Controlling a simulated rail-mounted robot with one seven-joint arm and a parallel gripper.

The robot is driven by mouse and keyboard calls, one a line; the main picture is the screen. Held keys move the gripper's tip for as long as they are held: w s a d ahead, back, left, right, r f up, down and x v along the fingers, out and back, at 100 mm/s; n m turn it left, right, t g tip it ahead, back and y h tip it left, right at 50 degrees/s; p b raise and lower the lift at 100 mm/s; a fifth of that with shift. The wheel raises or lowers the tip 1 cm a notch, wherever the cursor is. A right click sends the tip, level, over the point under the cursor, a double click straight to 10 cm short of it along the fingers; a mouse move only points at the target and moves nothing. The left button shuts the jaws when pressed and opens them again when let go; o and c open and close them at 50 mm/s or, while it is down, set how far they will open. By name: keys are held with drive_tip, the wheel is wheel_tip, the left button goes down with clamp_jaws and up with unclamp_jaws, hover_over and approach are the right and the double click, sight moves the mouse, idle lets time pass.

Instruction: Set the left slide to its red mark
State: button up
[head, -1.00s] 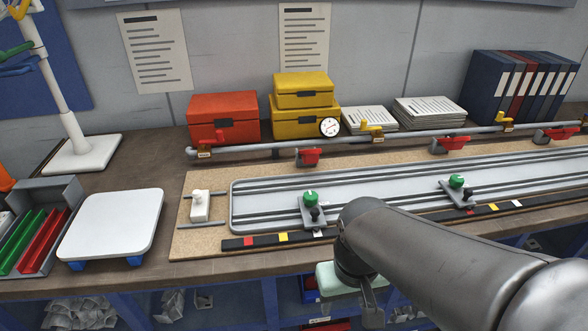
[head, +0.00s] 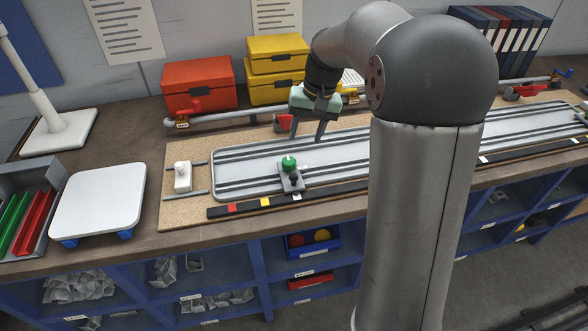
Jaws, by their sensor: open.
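The left slide (head: 290,180) is a grey plate with a green knob on top and a small black knob in front. It sits on the railed grey track (head: 235,167). The black strip (head: 330,190) in front carries a red mark (head: 232,208) at its left end, then a yellow mark (head: 265,202) and a white mark (head: 296,197). The slide stands beside the white mark, right of the red one. My gripper (head: 308,138) is open and empty, pointing down above and behind the slide, apart from it. My arm hides the track's middle and the other slide.
A pipe with red-handled valves (head: 282,122) runs behind the track, near my gripper. Red (head: 199,87) and yellow boxes (head: 277,68) stand behind it. A white block (head: 182,176) sits at the track's left end. A white-topped platform (head: 98,203) stands further left.

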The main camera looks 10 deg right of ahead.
sight(290, 170)
drive_tip(key=a+f, duration=0.1)
drive_tip(key=f, duration=0.3)
drive_tip(key=a+f+p, duration=0.1)
drive_tip(key=f, duration=0.4)
drive_tip(key=f+p, duration=0.1)
drive_tip(key=f, duration=0.4)
drive_tip(key=shift+w+a+f, duration=0.1)
drive_tip(key=shift+w+a, duration=0.2)
drive_tip(key=shift+a, duration=0.1)
clamp_jaws()
